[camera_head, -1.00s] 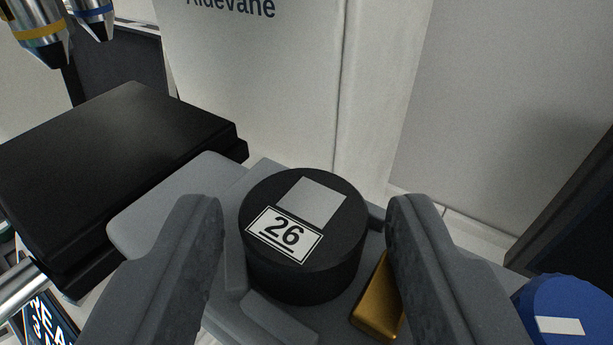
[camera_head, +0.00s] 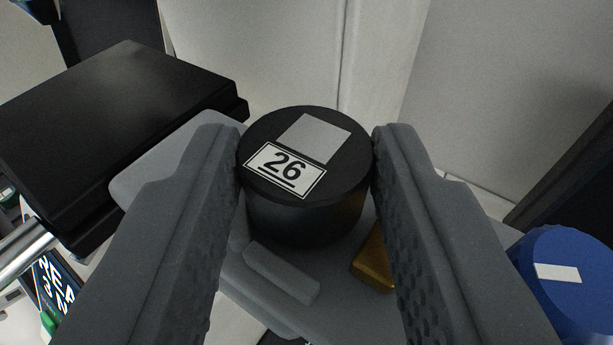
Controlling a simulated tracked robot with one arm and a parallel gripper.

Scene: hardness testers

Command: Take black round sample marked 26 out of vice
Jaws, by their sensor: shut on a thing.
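The black round sample marked 26 (camera_head: 300,215) sits upright in the middle of the head camera view, with a grey square and a white "26" label on its top. My gripper (camera_head: 306,160) is shut on it, one finger against its left side and one against its right. The grey vice (camera_head: 275,275) lies under and around the sample, with a small grey jaw block in front of it. The fingers hide parts of the vice, and I cannot tell whether the sample still touches the vice floor.
A brass block (camera_head: 371,262) lies right of the sample, partly behind my right finger. A blue round thing (camera_head: 570,265) with a white label is at the lower right. A black block (camera_head: 115,130) stands at the left. A pale machine column (camera_head: 290,55) rises close behind.

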